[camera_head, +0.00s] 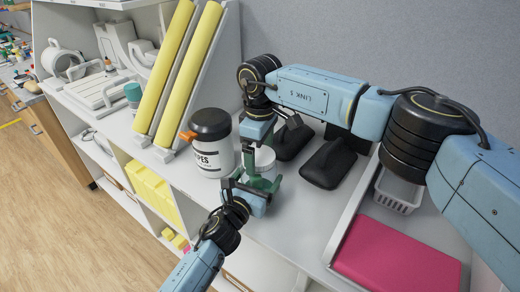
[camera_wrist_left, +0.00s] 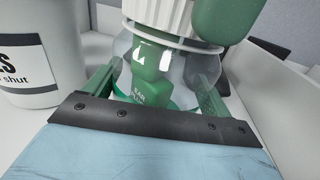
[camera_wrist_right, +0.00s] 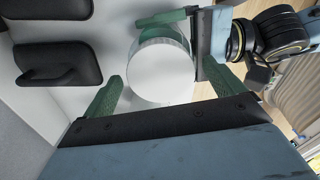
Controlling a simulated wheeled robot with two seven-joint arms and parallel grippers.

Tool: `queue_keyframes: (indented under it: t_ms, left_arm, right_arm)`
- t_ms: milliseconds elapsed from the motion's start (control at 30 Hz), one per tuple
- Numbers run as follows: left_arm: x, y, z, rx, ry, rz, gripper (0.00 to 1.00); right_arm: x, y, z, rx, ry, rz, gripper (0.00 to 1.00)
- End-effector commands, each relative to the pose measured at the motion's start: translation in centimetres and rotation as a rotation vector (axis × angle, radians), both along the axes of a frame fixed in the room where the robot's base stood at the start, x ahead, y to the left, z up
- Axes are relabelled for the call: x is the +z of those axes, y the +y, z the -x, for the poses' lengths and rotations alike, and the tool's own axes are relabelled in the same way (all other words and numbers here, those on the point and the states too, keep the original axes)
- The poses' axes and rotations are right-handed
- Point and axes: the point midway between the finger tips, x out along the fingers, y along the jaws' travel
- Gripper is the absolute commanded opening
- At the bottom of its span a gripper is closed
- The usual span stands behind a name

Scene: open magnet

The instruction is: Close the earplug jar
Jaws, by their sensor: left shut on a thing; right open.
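The earplug jar is a clear jar (camera_wrist_left: 130,72) with green on its front and a partly readable "EAR" label. A white ribbed lid (camera_wrist_left: 155,14) sits on its top in the left wrist view. The round white lid top also shows in the right wrist view (camera_wrist_right: 162,72). My left gripper (camera_head: 258,183) is shut on the jar's body from the front, one green finger on each side. My right gripper (camera_wrist_right: 165,78) is above the jar, open, with its fingers on either side of the lid and apparent gaps. In the head view, the right arm partly hides the jar.
A white tub with a black lid and orange tab (camera_head: 212,160) stands close left of the jar. Black holders (camera_head: 328,163) stand to the right and behind. Yellow-faced slanted panels (camera_head: 165,70) are farther left. A white divider and a pink pad (camera_head: 395,258) lie at the right.

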Motion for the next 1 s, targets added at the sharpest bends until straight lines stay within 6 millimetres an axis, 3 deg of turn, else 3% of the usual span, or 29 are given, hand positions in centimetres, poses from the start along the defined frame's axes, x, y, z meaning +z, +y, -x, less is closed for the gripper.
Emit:
queue_keyframes:
  t_ms: [167, 500, 833, 1000]
  left_arm:
    - [-0.2, 0.0, 0.0, 0.001, 0.002, -0.003, 0.2]
    - [-0.2, 0.0, 0.0, 0.001, 0.002, -0.003, 0.2]
    - [-0.2, 0.0, 0.0, 0.001, 0.002, -0.003, 0.2]
    - [-0.2, 0.0, 0.0, 0.001, 0.002, -0.003, 0.2]
  right_arm:
    - [0.7, 0.0, 0.0, 0.001, 0.0, -0.001, 0.94]
    - [4.4, 0.0, 0.0, 0.001, 0.0, 0.0, 0.94]
    - [4.5, 0.0, 0.0, 0.014, 0.001, 0.0, 0.92]
    - [4.6, 0.0, 0.0, 0.156, 0.001, 0.0, 0.92]
